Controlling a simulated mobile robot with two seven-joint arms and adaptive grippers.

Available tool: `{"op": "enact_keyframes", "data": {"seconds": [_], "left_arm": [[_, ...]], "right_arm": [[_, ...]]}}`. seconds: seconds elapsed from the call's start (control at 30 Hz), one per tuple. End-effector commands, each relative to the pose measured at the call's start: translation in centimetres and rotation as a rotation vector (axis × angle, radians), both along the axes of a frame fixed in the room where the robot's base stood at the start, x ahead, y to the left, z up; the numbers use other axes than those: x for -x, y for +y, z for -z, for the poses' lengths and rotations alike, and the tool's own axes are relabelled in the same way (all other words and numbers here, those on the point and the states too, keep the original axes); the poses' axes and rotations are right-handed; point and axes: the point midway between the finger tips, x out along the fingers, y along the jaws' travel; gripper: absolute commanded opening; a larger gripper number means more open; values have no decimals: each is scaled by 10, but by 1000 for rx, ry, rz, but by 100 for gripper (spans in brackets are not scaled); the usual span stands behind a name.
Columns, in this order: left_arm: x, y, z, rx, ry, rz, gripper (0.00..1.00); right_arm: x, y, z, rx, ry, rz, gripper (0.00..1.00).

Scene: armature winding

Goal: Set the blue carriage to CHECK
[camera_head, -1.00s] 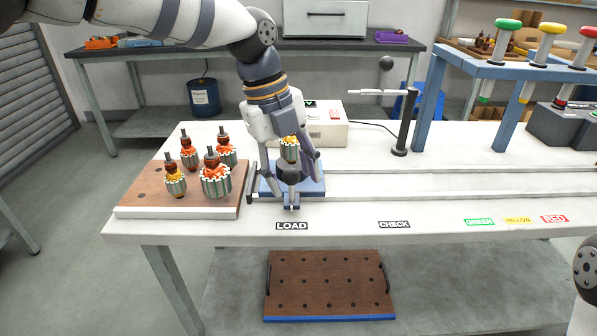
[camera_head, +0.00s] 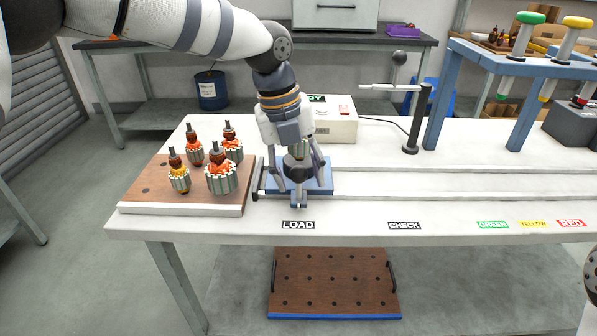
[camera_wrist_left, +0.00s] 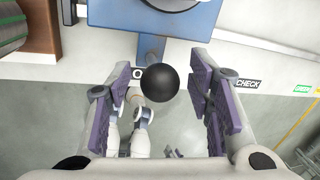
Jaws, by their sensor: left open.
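The blue carriage (camera_head: 318,184) sits on the rails at the left, behind the LOAD label (camera_head: 298,225). It holds an armature, mostly hidden behind my gripper in the head view. A dark ball knob on the carriage's front handle shows in the wrist view (camera_wrist_left: 160,83). My left gripper (camera_head: 297,181) is open, with its fingers on either side of the knob and apart from it in the wrist view. The CHECK label (camera_head: 405,226) is on the table's front edge to the right. My right gripper is not in view.
A wooden board (camera_head: 150,186) with several wound armatures stands left of the carriage. A white box (camera_head: 336,124) stands behind it. A dark post (camera_head: 417,118) with an arm stands behind the rails near CHECK. The rails right of the carriage are clear.

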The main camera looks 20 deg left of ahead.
Motion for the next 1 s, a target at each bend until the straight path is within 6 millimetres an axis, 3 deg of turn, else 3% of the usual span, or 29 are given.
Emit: {"op": "enact_keyframes", "data": {"seconds": [0.1,0.3,0.67,1.0], "left_arm": [[0,0,0,0,0,0,45],[0,0,0,-1,0,0,0],[-2,-7,1,-1,2,2,0],[-15,-54,4,1,6,3,0]], "right_arm": [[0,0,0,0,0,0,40],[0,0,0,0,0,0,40],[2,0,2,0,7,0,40],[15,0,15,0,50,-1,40]]}}
